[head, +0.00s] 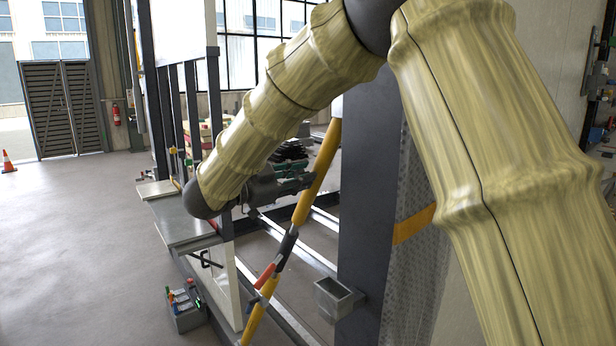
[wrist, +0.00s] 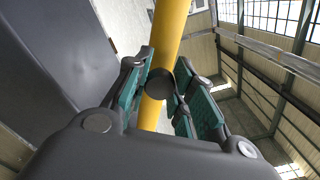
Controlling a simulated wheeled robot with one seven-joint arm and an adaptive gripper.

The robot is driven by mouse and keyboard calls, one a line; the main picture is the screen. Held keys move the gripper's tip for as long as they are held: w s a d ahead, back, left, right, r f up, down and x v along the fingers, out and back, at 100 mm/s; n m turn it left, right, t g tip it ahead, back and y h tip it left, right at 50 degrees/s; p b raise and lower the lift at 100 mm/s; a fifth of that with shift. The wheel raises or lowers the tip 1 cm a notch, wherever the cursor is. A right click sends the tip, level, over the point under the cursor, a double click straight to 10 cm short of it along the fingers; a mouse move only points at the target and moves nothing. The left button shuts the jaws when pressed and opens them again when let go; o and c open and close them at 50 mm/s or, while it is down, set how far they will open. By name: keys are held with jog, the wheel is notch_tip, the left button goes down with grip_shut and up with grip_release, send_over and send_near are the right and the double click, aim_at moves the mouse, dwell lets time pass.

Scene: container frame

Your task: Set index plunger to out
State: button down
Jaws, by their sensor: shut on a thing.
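The index plunger shows in the wrist view as a dark round knob (wrist: 158,84) in front of a yellow bar (wrist: 170,30). My gripper (wrist: 164,80) has its teal-padded fingers on either side of the knob and is shut on it. In the head view my gripper (head: 306,180) reaches the slanted yellow bar (head: 326,158) from the left. The knob is hidden there behind the fingers. How far the plunger sticks out of the bar cannot be told.
The bar carries a dark sleeve (head: 287,243) and a red handle (head: 265,275) lower down. A thick dark post (head: 365,210) with a small grey box (head: 336,297) stands to the right. A grey bench top (head: 185,222) is at the left. Open floor (head: 80,240) lies beyond it.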

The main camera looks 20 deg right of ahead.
jog(key=c, duration=1.5)
grip_release()
jog(key=shift+a+r, duration=0.15)
jog(key=shift+r, duration=0.05)
jog(key=o, duration=0.4)
jog(key=shift+w+a, duration=0.1)
jog(key=shift+a, duration=0.15)
jog(key=shift+c, duration=0.2)
jog(key=shift+d+f, duration=0.15)
jog(key=shift+d, duration=0.1)
jog(key=v, duration=1.2)
